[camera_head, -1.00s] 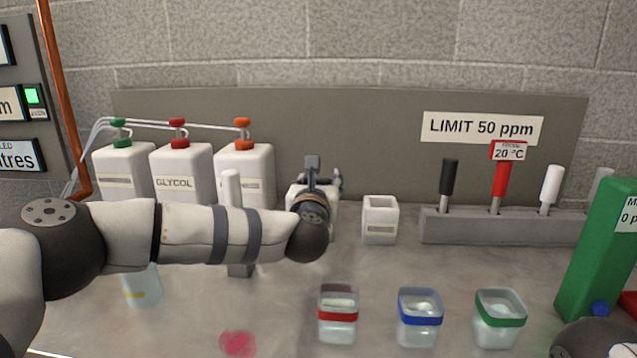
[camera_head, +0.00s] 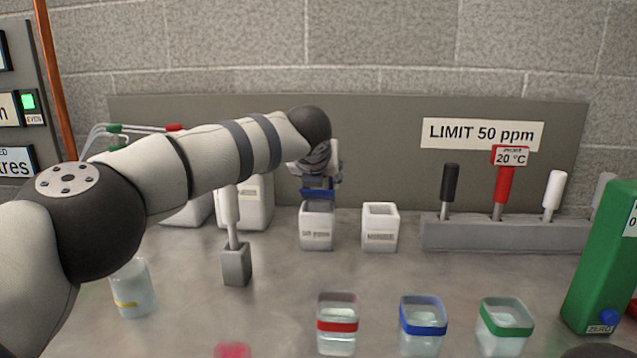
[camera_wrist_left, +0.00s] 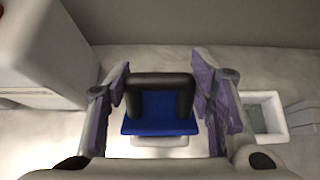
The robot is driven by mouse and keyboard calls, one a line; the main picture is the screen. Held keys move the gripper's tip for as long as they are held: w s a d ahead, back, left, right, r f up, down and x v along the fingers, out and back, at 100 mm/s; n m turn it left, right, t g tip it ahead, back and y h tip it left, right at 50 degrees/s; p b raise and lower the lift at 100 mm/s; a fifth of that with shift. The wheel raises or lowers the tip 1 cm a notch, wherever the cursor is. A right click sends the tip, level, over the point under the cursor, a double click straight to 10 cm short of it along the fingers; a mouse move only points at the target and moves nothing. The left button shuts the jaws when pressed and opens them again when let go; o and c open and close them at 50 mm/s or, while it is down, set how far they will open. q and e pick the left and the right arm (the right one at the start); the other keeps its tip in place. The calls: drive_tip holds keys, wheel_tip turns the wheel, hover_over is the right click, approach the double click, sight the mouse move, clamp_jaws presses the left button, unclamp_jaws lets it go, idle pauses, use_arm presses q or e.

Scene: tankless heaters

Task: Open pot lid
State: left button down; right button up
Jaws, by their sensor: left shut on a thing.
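A small white labelled pot (camera_head: 316,228) stands on the grey worktop behind the front row of jars. Its blue lid (camera_head: 318,193) shows at or just above the pot's rim; I cannot tell how large any gap is. My left gripper (camera_head: 320,181) reaches it from above. In the left wrist view, the gripper's fingers (camera_wrist_left: 162,98) stand on either side of the lid's black handle (camera_wrist_left: 160,84), shut on it. The blue lid plate (camera_wrist_left: 160,115) lies below the handle, with a white part of the pot under it. My right gripper is out of view.
An open white pot (camera_head: 380,228) stands close at the right. A grey block with an upright white handle (camera_head: 236,262) stands at the left. Jars with red (camera_head: 337,325), blue (camera_head: 422,318) and green (camera_head: 505,320) bands stand in front. A grey tool rack (camera_head: 500,232) is at right.

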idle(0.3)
use_arm(q)
drive_tip(key=c, duration=0.7)
unclamp_jaws()
drive_tip(key=shift+c, duration=0.2)
drive_tip(key=v, duration=1.2)
drive_tip(key=shift+w, duration=0.1)
